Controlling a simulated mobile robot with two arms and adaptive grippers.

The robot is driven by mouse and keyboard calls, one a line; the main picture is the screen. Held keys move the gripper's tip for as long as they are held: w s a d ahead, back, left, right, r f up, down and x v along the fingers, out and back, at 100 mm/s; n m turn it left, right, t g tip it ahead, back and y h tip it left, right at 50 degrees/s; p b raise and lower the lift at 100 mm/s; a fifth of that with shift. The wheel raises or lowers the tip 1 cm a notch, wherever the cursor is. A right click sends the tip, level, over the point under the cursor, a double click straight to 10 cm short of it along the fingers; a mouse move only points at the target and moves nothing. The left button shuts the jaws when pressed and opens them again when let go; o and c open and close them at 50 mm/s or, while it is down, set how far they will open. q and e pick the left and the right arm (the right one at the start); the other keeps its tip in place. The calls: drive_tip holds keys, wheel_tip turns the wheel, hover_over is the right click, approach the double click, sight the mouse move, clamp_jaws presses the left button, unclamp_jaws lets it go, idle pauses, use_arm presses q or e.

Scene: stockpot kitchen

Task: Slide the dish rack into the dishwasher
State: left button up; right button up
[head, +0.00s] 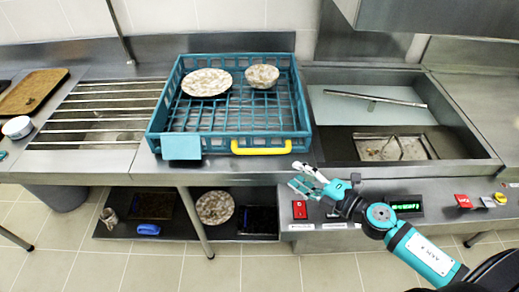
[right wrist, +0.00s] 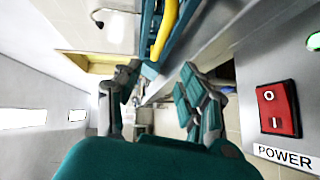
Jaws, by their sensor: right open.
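The teal dish rack (head: 220,119) stands on the steel counter, left of the dishwasher basin. It holds a speckled plate (head: 206,82) and a speckled bowl (head: 262,76). Its yellow handle (head: 262,147) is on the front side. The dishwasher (head: 385,117) shows as an open steel basin at the right with a spray arm (head: 375,98) inside. My right gripper (head: 304,181) is open and empty, in front of the counter edge, below and right of the handle. In the right wrist view the yellow handle (right wrist: 165,30) lies beyond the open fingers (right wrist: 158,92). My left gripper is not in view.
A red power switch (head: 299,209) and a green display (head: 403,206) are on the front panel near my right arm. A slatted drain (head: 105,115) lies left of the rack. A lower shelf holds a plate (head: 215,207) and a blue item (head: 148,229).

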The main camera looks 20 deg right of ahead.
sight(262, 153)
drive_tip(key=p+x, duration=0.2)
drive_tip(key=x, duration=1.3)
drive_tip(key=shift+w, duration=0.1)
clamp_jaws()
drive_tip(key=shift+r, duration=0.1)
